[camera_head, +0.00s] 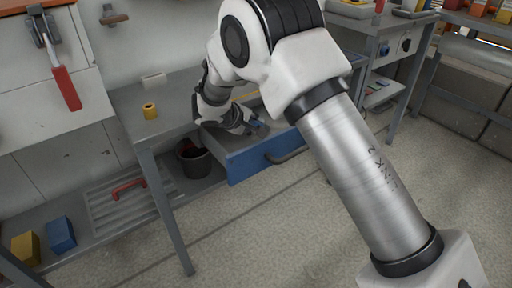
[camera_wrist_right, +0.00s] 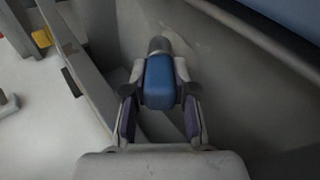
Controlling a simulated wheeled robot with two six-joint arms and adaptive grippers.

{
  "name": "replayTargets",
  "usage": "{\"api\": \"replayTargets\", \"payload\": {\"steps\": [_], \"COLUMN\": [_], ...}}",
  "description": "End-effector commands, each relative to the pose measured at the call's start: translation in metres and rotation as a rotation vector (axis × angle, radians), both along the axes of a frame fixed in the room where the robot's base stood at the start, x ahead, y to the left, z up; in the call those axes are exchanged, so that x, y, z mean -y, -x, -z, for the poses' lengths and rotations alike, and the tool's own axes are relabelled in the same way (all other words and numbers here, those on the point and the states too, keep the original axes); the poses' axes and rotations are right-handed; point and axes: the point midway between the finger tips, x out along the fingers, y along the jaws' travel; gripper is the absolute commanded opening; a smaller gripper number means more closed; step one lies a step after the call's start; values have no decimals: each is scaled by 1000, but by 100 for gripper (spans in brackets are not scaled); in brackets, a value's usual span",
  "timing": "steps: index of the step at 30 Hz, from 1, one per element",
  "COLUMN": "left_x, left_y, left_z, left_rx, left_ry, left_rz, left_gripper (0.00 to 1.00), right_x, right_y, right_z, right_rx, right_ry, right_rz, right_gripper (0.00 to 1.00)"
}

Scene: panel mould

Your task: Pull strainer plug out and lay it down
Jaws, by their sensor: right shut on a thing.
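My right gripper (camera_wrist_right: 160,100) is shut on a blue block-shaped piece (camera_wrist_right: 159,82) with a dark grey round end (camera_wrist_right: 159,46). The piece may be the strainer plug, but I cannot tell for sure. In the head view my right gripper (camera_head: 243,124) is low over the open blue-fronted drawer (camera_head: 262,161), and a bit of blue shows at its fingers. Whether the piece touches the drawer floor is not clear. No other thing that I can name as the strainer plug shows. My left gripper is not in view.
The grey workbench (camera_head: 135,105) holds a small yellow roll (camera_head: 150,111) and a pale block (camera_head: 153,80). A dark bucket (camera_head: 194,161) stands below. Yellow (camera_head: 25,248) and blue (camera_head: 60,235) boxes sit at lower left.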

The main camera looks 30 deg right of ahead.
Motion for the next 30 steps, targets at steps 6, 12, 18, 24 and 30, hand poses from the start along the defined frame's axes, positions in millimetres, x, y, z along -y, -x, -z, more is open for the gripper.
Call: {"api": "replayTargets", "payload": {"steps": [6, 12, 18, 24, 30], "left_x": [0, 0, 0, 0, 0], "left_y": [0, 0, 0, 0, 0], "left_z": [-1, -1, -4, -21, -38], "left_rx": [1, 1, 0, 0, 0], "left_ry": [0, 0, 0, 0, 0], "left_rz": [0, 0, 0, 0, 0], "left_gripper": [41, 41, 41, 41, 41], "right_x": [0, 0, -3, -23, -44], "right_y": [0, 0, 1, 7, 15], "right_z": [-1, -1, -5, -26, -45], "right_rx": [1, 0, 0, 0, 1], "right_ry": [0, 0, 1, 2, 2], "right_rz": [-1, 0, -1, -3, -4], "right_gripper": [0, 43, 43, 43, 43]}}
